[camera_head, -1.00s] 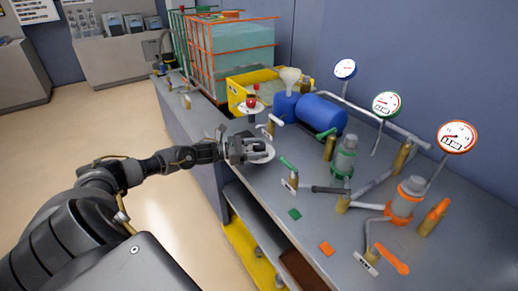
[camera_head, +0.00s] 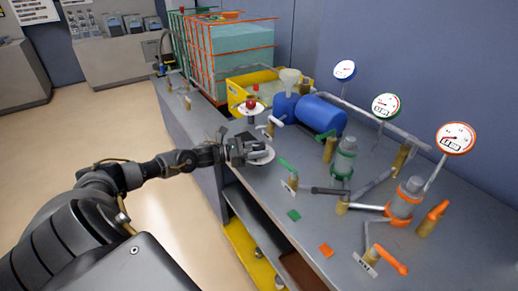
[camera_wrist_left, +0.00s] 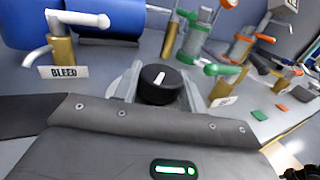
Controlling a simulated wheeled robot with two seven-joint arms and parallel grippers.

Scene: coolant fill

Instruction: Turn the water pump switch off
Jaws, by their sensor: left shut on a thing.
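The water pump switch looks like a black round knob (camera_wrist_left: 159,85) with a white pointer mark, seen in the left wrist view. Its mark points up and slightly right in that view. My left gripper (camera_wrist_left: 155,88) is shut on the knob, with a finger on each side. In the head view my left gripper (camera_head: 249,150) is at the bench's front edge, over a white round plate (camera_head: 264,157). The knob is mostly hidden by the gripper there.
A valve with a white handle and a BLEED label (camera_wrist_left: 63,72) stands close left of my gripper in the wrist view. A green-handled valve (camera_head: 291,178), a blue tank (camera_head: 322,115) and several gauges stand on the bench (camera_head: 235,181). A red button (camera_head: 251,103) is behind.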

